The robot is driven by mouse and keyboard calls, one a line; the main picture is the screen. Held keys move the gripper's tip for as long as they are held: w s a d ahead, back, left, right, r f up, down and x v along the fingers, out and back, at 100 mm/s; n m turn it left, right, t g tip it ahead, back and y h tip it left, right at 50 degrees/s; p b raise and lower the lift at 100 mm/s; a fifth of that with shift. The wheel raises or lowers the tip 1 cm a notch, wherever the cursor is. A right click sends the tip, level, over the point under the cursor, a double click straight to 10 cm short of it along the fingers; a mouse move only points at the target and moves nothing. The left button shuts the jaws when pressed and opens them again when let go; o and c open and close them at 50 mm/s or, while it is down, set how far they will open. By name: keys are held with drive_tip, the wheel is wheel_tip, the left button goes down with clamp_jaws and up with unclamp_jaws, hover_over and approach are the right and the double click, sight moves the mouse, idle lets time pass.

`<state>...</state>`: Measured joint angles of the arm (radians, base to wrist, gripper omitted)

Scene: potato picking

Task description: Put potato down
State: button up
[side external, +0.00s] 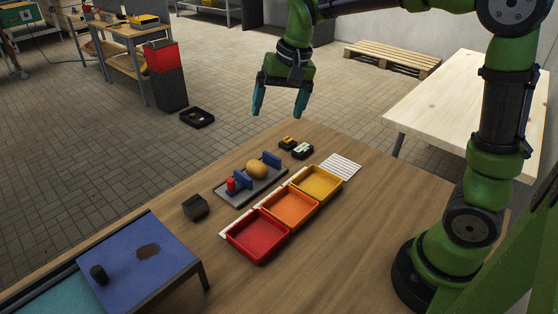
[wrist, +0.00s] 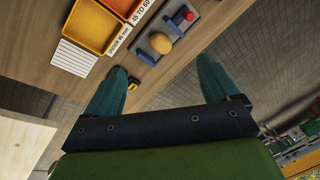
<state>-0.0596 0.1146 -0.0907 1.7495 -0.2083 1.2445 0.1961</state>
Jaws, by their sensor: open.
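The potato (side external: 257,169) is yellow-brown and rests on a grey plate with blue blocks (side external: 251,183), between two of the blocks. It also shows in the wrist view (wrist: 160,42). My gripper (side external: 280,112) is open and empty, with its teal fingers spread, raised well above the table's far edge. In the wrist view its two fingers (wrist: 158,85) stand wide apart with nothing between them. The gripper is apart from the potato.
Red (side external: 258,236), orange (side external: 291,207) and yellow (side external: 317,183) trays stand in a row beside the plate. A dark block (side external: 195,207), small black-and-yellow items (side external: 288,143), a striped white card (side external: 341,167) and a blue stand (side external: 140,262) are on the wooden table (side external: 335,235). The table's right front is clear.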

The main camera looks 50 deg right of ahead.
drive_tip(key=s+a+n+t, duration=0.1)
drive_tip(key=s+t, duration=0.1)
drive_tip(key=s, duration=0.7)
drive_tip(key=s+a+r+n+t, duration=0.1)
drive_tip(key=s+n+t, duration=0.1)
drive_tip(key=s, duration=0.6)
drive_tip(key=shift+s+t+y, duration=0.3)
drive_tip(key=shift+s+y, duration=0.05)
drive_tip(key=shift+y, duration=0.05)
